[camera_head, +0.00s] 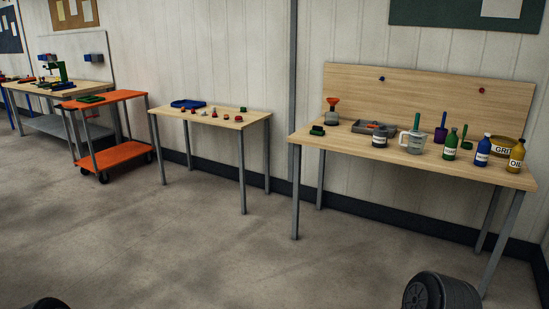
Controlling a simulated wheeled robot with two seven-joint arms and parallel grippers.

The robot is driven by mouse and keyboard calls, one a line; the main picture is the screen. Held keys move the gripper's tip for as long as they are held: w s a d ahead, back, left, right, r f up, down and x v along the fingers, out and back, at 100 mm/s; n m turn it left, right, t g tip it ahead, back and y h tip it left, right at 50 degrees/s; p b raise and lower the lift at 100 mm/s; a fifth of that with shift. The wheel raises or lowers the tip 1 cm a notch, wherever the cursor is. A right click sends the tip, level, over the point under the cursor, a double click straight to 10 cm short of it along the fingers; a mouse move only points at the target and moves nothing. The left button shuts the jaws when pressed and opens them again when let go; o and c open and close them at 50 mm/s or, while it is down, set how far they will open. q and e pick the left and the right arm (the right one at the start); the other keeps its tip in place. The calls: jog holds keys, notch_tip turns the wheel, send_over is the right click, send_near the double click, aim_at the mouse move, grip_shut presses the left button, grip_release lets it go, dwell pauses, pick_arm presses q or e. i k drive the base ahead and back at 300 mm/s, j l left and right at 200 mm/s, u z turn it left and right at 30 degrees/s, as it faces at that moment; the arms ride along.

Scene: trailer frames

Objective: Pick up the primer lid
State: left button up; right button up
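I cannot make out a thing that is clearly the primer lid. A small dark can with a pale label (380,137) stands upright on the wooden workbench (438,173) at the right; its label is too small to read, and its top looks dark. A shallow grey tray (361,127) lies just behind it to the left. Small red, grey and green pieces (198,112) lie on the middle table (222,122), too small to name. Neither of my grippers is in view.
The workbench also holds a red-topped funnel-like item (333,104), a clear jug (413,141), a green bottle (451,146), a blue bottle (483,151) and a yellow oil bottle (517,155). An orange cart (118,153) stands left. The concrete floor (200,240) in front is clear.

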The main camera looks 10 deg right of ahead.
aim_at(381, 129)
jog(key=i+z, duration=0.35)
jog(key=i, duration=0.15)
jog(key=i+z, duration=0.35)
jog(key=i, duration=0.15)
jog(key=i+j+z, duration=0.2)
jog(key=i+z, duration=0.2)
jog(key=i+l+z, duration=0.1)
jog(key=i+z, duration=0.35)
jog(key=i, duration=1.7)
jog(key=i+l+u, duration=0.3)
jog(key=i+l, duration=0.25)
jog(key=i, duration=0.1)
